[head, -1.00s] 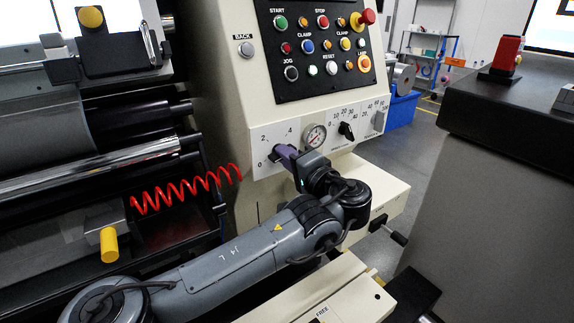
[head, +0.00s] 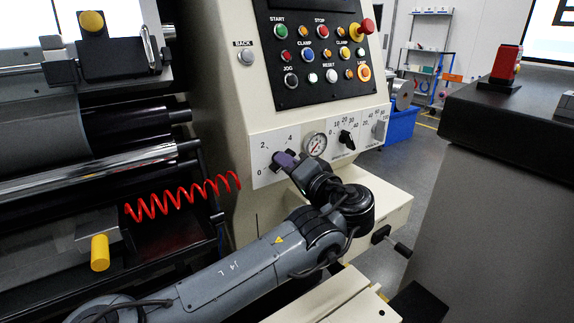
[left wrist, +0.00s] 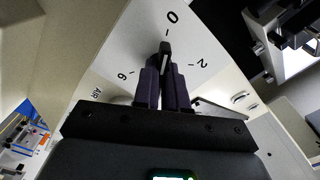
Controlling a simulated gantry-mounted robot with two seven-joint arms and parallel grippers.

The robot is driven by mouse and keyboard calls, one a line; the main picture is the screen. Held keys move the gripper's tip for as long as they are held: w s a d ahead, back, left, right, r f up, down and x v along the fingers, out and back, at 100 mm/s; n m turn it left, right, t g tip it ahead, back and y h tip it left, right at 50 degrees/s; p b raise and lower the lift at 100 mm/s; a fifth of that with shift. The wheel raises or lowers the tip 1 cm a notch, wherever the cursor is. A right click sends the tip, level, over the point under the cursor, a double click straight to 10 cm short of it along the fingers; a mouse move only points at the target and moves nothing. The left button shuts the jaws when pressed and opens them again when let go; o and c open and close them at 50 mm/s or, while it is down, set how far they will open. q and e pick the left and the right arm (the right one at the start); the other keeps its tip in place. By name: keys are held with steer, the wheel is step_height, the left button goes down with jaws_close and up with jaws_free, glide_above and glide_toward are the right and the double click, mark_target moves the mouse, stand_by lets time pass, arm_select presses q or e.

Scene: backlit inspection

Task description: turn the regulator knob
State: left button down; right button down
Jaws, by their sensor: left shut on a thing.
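The regulator knob (left wrist: 165,50) is black with a white pointer line. In the left wrist view it stands between my finger pads, its line directed roughly toward the 0 mark. The scale around it shows 0, 2 and 6 and the word AIR. My left gripper (left wrist: 165,80), with dark purple fingers, is shut on the knob. In the head view my left gripper (head: 284,159) reaches the white scale plate (head: 262,145) and hides the knob there. My right gripper is not in view.
A pressure gauge (head: 315,145) sits close right of my left gripper, with another black pointer knob (head: 346,138) beyond it. The button panel (head: 318,60) is above. A coiled red hose (head: 180,195) hangs to the left. A beige ledge (head: 385,207) projects below right.

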arm_select(q)
steer(key=shift+f, duration=0.1)
steer(key=c, duration=1.2)
jaws_free()
steer(key=p+v, duration=0.3)
steer(key=v, duration=0.7)
steer(key=shift+s+d+p, duration=0.2)
steer(key=shift+s+p, duration=0.1)
steer(key=shift+p, duration=0.05)
